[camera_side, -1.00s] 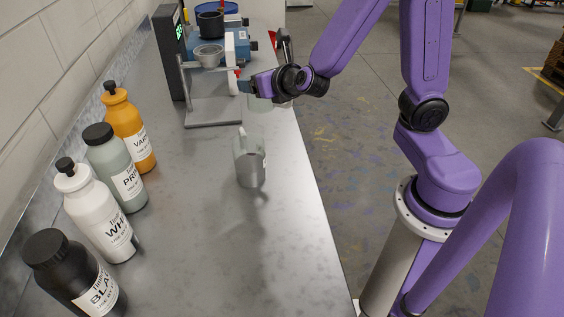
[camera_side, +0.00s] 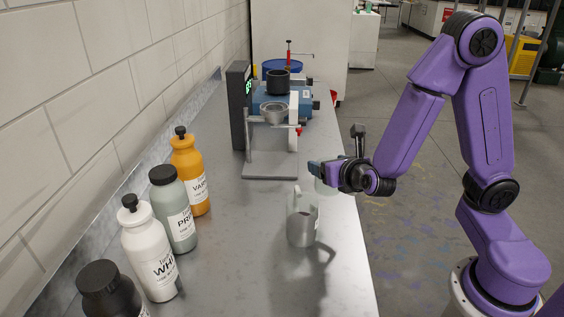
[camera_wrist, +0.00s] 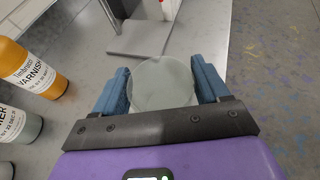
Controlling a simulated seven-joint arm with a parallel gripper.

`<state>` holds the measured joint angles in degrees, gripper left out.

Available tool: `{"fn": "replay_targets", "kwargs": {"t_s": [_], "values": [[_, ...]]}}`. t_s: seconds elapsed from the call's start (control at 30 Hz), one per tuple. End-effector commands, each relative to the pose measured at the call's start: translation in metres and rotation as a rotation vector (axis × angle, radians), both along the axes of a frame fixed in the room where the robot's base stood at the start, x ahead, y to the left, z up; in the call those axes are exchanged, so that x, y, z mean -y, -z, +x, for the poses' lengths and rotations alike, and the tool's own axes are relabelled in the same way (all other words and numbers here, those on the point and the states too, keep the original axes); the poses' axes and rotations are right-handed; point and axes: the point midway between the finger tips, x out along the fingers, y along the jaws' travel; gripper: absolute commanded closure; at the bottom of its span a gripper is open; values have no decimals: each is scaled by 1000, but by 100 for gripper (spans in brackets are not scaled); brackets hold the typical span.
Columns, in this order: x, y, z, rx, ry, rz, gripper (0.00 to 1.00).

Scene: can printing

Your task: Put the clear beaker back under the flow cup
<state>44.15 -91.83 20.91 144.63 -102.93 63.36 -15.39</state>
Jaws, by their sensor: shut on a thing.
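The clear beaker (camera_wrist: 162,84) is between the blue fingers of my gripper (camera_wrist: 163,88) in the wrist view, and its round mouth shows. The flow cup (camera_side: 274,111) is a small metal cup held on the stand, above a flat grey base plate (camera_side: 270,171). The plate also shows ahead of the beaker in the wrist view (camera_wrist: 125,42).
Orange (camera_side: 190,176), grey-green (camera_side: 173,210), white (camera_side: 150,252) and black (camera_side: 108,290) bottles line the wall side.

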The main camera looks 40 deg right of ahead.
Motion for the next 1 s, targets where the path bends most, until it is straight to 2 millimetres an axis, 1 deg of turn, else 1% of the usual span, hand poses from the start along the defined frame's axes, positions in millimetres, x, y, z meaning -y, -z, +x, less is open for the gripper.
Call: {"fn": "replay_targets", "kwargs": {"t_s": [0.03,0.2,0.33,0.47,0.57,1.0], "values": [[1,12,-8,-6,20,-9,60],[11,40,-33,-4,105,-8,60],[19,53,-49,-3,155,-5,60],[25,59,-57,-1,183,-1,60],[26,60,-54,0,191,1,60],[29,60,-14,-2,190,2,60]]}}
